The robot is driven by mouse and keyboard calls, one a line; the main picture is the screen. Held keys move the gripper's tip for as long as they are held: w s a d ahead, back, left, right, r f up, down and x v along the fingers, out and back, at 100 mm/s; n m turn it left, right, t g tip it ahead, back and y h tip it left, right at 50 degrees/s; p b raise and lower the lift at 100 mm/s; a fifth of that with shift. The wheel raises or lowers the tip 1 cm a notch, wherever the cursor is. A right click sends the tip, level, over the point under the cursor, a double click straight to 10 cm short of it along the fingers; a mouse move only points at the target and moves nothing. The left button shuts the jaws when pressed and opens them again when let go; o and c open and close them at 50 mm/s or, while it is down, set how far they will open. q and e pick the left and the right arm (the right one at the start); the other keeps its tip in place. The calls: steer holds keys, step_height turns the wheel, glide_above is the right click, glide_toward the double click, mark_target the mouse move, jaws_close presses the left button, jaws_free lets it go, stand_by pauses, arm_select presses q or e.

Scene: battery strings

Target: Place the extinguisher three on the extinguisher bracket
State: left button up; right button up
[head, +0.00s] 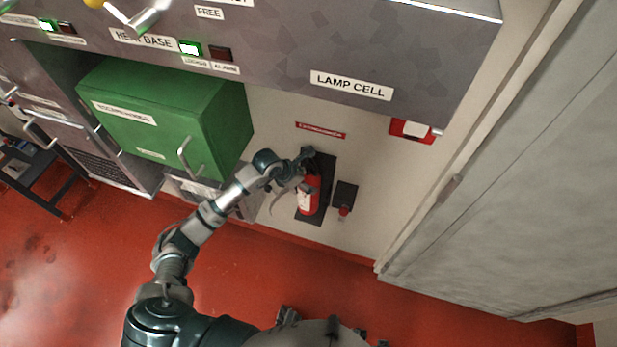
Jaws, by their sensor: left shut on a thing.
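A red fire extinguisher (310,194) with a pale label is upright against a dark bracket plate (326,172) on the wall, below a red sign strip. My left gripper (307,162) is at the top of the extinguisher and shut on it. A curved hose or handle shows at the extinguisher's left. The extinguisher overlaps the plate in the picture; I cannot tell whether it touches or is seated on it.
A green box (218,125) with a handle projects left of my arm. A grey cabinet marked LAMP CELL (400,50) overhangs above. A small dark box (346,195) is right of the bracket. A large grey door (500,190) stands at right. Red floor lies clear below.

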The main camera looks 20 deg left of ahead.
arm_select(q)
steer(key=d+f, duration=0.1)
steer(key=f, duration=0.2)
steer(key=shift+w+d, duration=0.2)
steer(key=shift+d, duration=0.2)
steer(key=o, duration=1.7)
steer(key=shift+s+f, duration=0.1)
steer(key=shift+f, duration=0.2)
steer(key=v, duration=1.2)
steer(key=shift+a+p, duration=0.2)
steer(key=shift+p, duration=0.2)
arm_select(e)
steer(key=shift+s+d+f, duration=0.2)
steer(key=shift+s+f, duration=0.2)
steer(key=shift+s, duration=0.1)
steer(key=shift+s+d+f, duration=0.15)
steer(key=shift+s+f, duration=0.2)
steer(key=shift+s, duration=0.15)
arm_select(q)
steer(key=shift+s, duration=0.1)
arm_select(e)
steer(key=shift+d, duration=0.15)
